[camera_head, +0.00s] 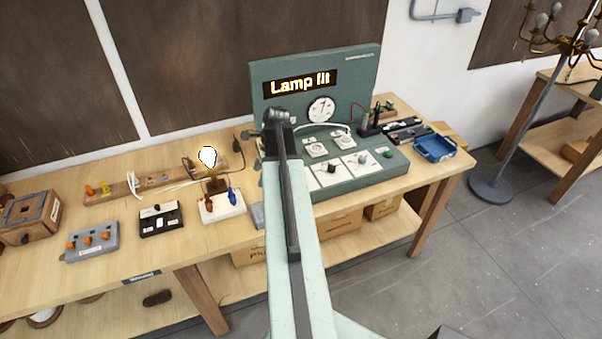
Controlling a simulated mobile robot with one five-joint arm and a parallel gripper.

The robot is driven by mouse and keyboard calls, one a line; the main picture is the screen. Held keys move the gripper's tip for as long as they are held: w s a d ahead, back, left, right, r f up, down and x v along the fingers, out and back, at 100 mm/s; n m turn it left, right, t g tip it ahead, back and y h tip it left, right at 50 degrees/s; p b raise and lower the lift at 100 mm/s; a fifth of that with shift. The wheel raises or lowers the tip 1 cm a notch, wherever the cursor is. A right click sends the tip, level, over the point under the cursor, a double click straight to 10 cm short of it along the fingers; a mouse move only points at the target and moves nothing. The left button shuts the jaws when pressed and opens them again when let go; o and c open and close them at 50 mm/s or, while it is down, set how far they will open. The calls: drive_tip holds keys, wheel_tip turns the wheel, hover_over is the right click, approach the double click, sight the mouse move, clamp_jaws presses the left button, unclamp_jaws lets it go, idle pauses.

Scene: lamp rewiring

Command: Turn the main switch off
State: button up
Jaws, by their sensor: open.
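I cannot tell for sure which control is the main switch. The green console (258,85) stands on the workbench with a lit sign (300,83) reading "Lamp lit". Its sloped front carries white plates with a dark knob (331,168), a grey knob (361,160) and a green knob (387,152). My arm hides the left part of this front. A bulb (207,157) glows on a white-based holder left of the console. My gripper (277,118) is at the far end of my arm, in front of the console's left side. It is open; its fingertips are mostly hidden.
A black block (160,219), a grey block with orange knobs (92,242) and a wooden box (30,214) sit on the bench's left. A blue tray (435,148) lies right of the console. A floor lamp (492,186) stands beyond the bench's right end.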

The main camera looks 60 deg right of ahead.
drive_tip(key=s+d+m+t, duration=0.1)
drive_tip(key=s+d+m, duration=0.7)
drive_tip(key=s+d, duration=0.45)
drive_tip(key=shift+h, duration=0.3)
drive_tip(key=b+x, duration=0.3)
drive_tip(key=w+b+x, duration=0.1)
drive_tip(key=b+x, duration=0.3)
drive_tip(key=shift+f, duration=0.1)
